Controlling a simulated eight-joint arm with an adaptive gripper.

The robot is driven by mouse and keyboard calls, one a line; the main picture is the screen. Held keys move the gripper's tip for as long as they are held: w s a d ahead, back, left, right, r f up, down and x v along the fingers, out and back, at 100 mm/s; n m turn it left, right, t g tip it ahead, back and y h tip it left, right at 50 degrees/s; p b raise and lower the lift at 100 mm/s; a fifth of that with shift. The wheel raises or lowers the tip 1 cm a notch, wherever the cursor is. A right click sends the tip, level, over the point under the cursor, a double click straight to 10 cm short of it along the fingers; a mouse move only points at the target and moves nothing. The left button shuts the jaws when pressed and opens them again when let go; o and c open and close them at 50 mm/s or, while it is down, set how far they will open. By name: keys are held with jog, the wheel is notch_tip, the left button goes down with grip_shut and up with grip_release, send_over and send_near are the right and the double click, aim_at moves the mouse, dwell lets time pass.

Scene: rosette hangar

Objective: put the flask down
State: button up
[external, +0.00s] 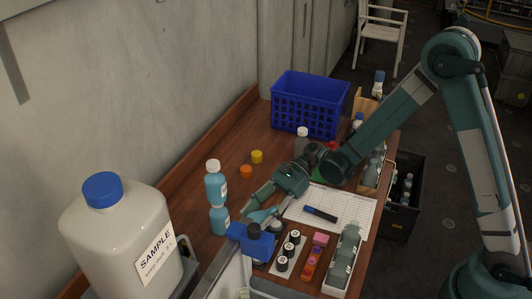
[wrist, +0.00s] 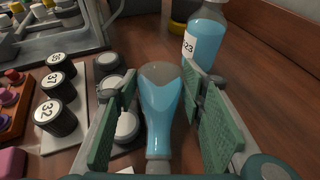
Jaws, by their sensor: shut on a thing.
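My gripper (external: 261,211) reaches low over the wooden table and is shut on the flask. The flask (wrist: 162,100) has a clear rounded body with pale blue liquid and lies between the two green finger pads (wrist: 160,118) in the wrist view. Its neck points toward the camera. In the external view the flask (external: 262,215) is a small light-blue shape, partly covered by the fingers. I cannot tell whether it touches the table.
A blue-liquid bottle labelled 23 (wrist: 203,42) stands close on the right in the wrist view. Numbered black jars (wrist: 57,117) stand on the left. A clipboard sheet (external: 334,207), a blue basket (external: 309,102) and a large sample jug (external: 118,235) surround the work area. Bare wood lies behind the flask.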

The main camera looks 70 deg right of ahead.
notch_tip(320, 180, up, 9)
jog(key=shift+r+p, duration=0.15)
jog(key=shift+p, duration=0.95)
jog(key=shift+w, duration=0.1)
jog(key=shift+w+a+f+m+t+h, duration=0.2)
jog(key=shift+w+f+m+t+h, duration=0.2)
jog(key=shift+w+f+m+t, duration=0.3)
jog(key=shift+w+f+m+t+h, duration=0.35)
jog(key=shift+w+m+t, duration=0.2)
jog(key=shift+m+t, duration=0.2)
jog(key=shift+w+d+r+m+t+h, duration=0.4)
jog(key=shift+w+d+m+t+h, duration=0.3)
jog(key=shift+m+h, duration=0.5)
jog(key=shift+w+d+r+m+t+h, duration=0.35)
jog(key=shift+w+d+m+t+h, duration=0.15)
jog(key=shift+m+t+h, duration=0.5)
jog(key=shift+w+d+r+m+t+h, duration=0.4)
jog(key=shift+w+d+m+t+h, duration=0.2)
jog(key=shift+m+h, duration=0.7)
